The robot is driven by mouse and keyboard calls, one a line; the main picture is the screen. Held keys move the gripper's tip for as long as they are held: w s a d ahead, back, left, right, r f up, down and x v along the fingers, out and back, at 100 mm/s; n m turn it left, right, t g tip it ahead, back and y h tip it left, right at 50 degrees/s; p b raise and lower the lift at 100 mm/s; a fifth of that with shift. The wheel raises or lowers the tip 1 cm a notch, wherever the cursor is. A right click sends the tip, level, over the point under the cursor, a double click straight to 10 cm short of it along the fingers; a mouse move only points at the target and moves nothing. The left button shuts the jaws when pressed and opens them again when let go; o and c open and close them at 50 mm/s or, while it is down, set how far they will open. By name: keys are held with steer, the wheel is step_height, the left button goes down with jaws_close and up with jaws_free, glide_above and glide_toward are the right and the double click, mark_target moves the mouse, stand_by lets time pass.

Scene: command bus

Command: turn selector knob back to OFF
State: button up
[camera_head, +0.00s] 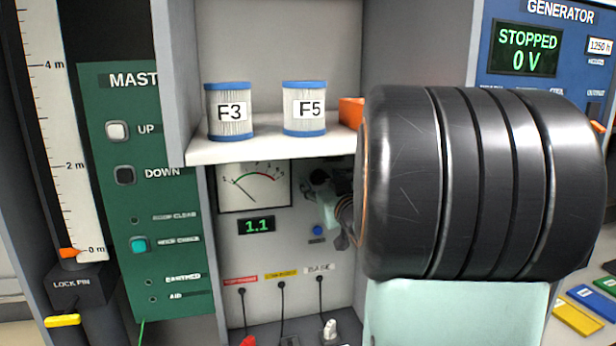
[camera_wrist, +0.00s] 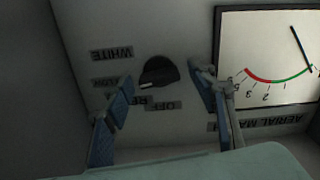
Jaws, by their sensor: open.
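The black selector knob (camera_wrist: 159,73) is on the pale panel in the wrist view, which shows the panel upside down. Labels around it include WHITE, RED partly covered, and OFF (camera_wrist: 162,107). A faint light mark shows at the knob's lower left edge, towards the RED side, apart from OFF. My gripper (camera_wrist: 161,76) is open, with one blue-padded finger on each side of the knob. Gaps show between the fingers and the knob; I cannot tell the depth. In the head view my gripper (camera_head: 329,203) is at the panel, largely hidden by my arm.
An analog meter (camera_head: 254,188) sits beside the knob, with a 1.1 display (camera_head: 256,226) under it. A blue button (camera_head: 317,230) and plugged cables (camera_head: 282,300) are below. A shelf (camera_head: 270,150) with filters F3 (camera_head: 229,128) and F5 (camera_head: 304,125) overhangs. A side wall stands close in the wrist view.

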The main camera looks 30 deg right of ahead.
steer(key=shift+c, duration=0.4)
steer(key=c, duration=1.1)
steer(key=shift+b, duration=0.5)
steer(key=n+b, duration=0.2)
steer(key=b, duration=0.1)
steer(key=shift+f, duration=0.2)
steer(key=n+b, duration=0.4)
steer(key=b, duration=0.1)
steer(key=shift+a+n, duration=0.15)
steer(key=shift+n, duration=0.15)
steer(key=n+b, duration=0.5)
steer(key=shift+r+n+b, duration=0.15)
steer(key=shift+n+b, duration=1.05)
steer(key=shift+n, duration=0.9)
